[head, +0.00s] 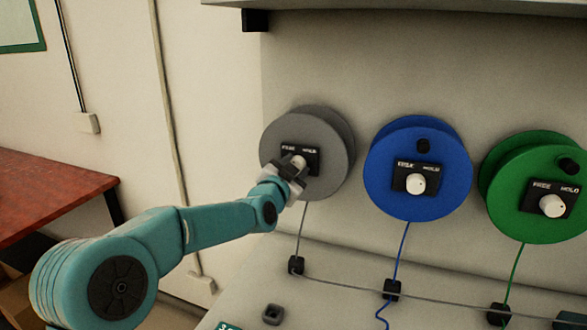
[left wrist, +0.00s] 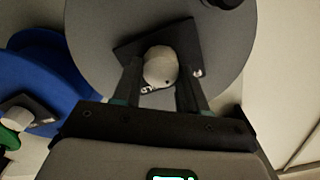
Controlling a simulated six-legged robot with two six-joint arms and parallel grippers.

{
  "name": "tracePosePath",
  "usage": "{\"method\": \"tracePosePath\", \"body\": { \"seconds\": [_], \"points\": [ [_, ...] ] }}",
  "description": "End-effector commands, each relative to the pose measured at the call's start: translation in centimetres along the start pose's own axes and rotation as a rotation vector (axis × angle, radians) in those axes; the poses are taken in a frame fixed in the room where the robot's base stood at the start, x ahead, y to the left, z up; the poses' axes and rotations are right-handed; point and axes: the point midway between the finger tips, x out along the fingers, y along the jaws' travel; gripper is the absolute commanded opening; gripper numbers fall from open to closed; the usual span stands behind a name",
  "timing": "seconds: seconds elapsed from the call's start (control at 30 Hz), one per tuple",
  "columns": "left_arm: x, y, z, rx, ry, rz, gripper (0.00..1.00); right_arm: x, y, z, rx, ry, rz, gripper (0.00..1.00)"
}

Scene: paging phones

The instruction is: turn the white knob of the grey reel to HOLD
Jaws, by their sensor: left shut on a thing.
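The grey reel (head: 330,130) hangs on the wall at the left of a row of three reels. Its black plate (head: 313,153) carries the words FREE and HOLD above a white knob (head: 298,161). My left gripper (head: 295,168) is at this knob, with its fingers shut on it. In the left wrist view the white knob (left wrist: 160,67) sits between the two dark fingers (left wrist: 160,85), in front of the tilted black plate (left wrist: 125,50) on the grey reel (left wrist: 90,25). The knob's pointer direction cannot be made out. My right gripper is out of view.
A blue reel (head: 384,188) and a green reel (head: 500,210) hang to the right, each with its own white knob. Cords run down to black guides (head: 296,265) on the pale counter (head: 330,305). A red table (head: 50,195) stands at the left.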

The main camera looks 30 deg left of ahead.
Motion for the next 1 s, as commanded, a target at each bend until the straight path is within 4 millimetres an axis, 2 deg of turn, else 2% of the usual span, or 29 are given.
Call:
{"method": "tracePosePath", "body": {
  "seconds": [0.6,1.0],
  "points": [
    [0.0,0.2,0.0,0.585,0.001,0.0,0.12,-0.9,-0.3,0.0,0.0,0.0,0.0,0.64],
    [0.0,0.3,0.1,0.887,0.001,0.0,0.12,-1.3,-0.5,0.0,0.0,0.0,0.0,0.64]
  ]
}}
